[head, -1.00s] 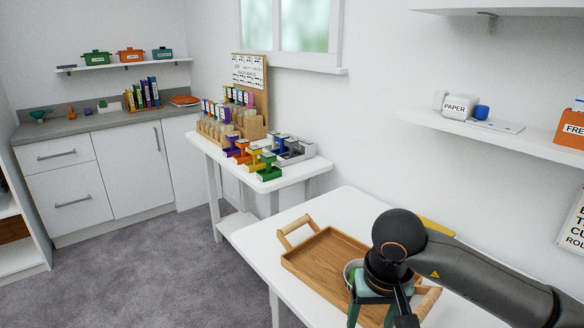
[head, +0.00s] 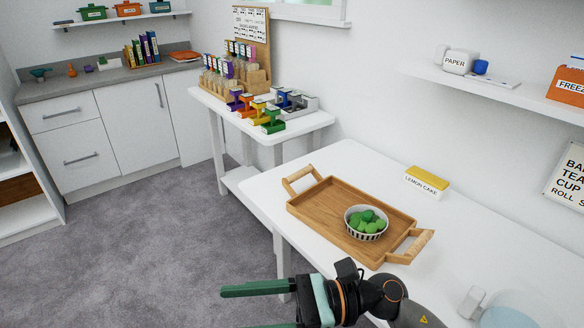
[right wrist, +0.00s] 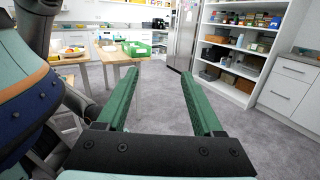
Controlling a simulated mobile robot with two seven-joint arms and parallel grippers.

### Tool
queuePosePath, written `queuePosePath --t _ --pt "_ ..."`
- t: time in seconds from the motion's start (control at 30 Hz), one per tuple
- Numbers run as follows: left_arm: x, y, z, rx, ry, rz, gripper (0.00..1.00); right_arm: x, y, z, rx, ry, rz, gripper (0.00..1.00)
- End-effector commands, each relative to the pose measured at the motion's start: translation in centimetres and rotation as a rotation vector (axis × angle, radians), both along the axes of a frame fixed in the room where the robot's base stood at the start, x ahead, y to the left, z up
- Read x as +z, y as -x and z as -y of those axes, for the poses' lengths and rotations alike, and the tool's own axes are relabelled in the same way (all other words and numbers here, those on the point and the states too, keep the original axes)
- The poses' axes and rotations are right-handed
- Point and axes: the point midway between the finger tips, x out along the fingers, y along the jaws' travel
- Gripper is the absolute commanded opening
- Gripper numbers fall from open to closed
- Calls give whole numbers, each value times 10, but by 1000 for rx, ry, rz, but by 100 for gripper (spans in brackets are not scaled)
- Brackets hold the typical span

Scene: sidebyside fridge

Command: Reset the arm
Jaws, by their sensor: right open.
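My right gripper (head: 240,309) is low in the head view, in front of the white table, with its green fingers pointing left over the grey floor. It is open and empty. In the right wrist view its two green fingers (right wrist: 162,75) are spread apart, with only floor and distant furniture between and beyond them. A wooden tray (head: 310,208) with two handles lies on the white table (head: 440,218). A striped bowl (head: 366,234) holding several green round items stands in the tray, apart from the gripper. My left gripper is not in view.
A yellow-topped lemon cake box (head: 427,181) stands behind the tray. A clear container (head: 508,312) is at the table's lower right. A second white table (head: 317,121) holds several coloured stands. Grey floor (head: 150,250) is open at left.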

Motion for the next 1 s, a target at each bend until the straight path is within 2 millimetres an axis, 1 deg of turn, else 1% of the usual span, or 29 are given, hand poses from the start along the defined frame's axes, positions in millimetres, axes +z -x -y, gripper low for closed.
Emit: queuePosePath --t 0.03,0.07,0.1,0.13,0.17,0.2,0.27,0.3,0.37,0.4,0.47,0.5,0.57,0.6,0.67,0.7,0.8,0.87,0.9,1.0 --pt "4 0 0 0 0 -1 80 10 -9 4 -72 -103 -215 68" --pt "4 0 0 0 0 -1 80 14 -18 8 -113 -164 -340 68" --pt "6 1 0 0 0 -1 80 17 -30 17 -167 -243 -512 68" --pt "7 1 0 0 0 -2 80 16 -40 24 -206 -303 -641 68" --pt "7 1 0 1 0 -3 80 13 -50 33 -242 -365 -771 68" --pt "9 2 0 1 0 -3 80 5 -63 47 -293 -447 -945 68" --pt "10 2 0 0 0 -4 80 -14 -80 70 -363 -575 -1206 68" --pt "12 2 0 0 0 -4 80 -32 -89 86 -407 -663 -1378 68" --pt "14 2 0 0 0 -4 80 -65 -96 113 -475 -804 -1636 68" --pt "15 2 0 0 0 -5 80 -91 -96 131 -517 -903 -1803 68" --pt "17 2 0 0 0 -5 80 -130 -90 155 -576 -1048 -2028 68" --pt "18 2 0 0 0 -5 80 -156 -81 169 -612 -1146 -2165 68" --pt "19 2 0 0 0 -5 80 -194 -63 188 -664 -1294 -2351 68" --pt "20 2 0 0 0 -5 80 -216 -49 198 -695 -1391 -2460 68" --pt "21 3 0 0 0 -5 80 -246 -26 211 -736 -1531 -2599 68" --pt "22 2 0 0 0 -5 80 -262 -10 218 728 1541 2550 68" --pt "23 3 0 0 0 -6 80 -292 24 229 672 1491 2331 68" --pt "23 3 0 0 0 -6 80 -304 39 233 650 1472 2243 68" --pt "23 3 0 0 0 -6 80 -306 42 234 646 1468 2221 68" --pt "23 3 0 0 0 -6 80 -306 42 234 646 1468 2221 68"
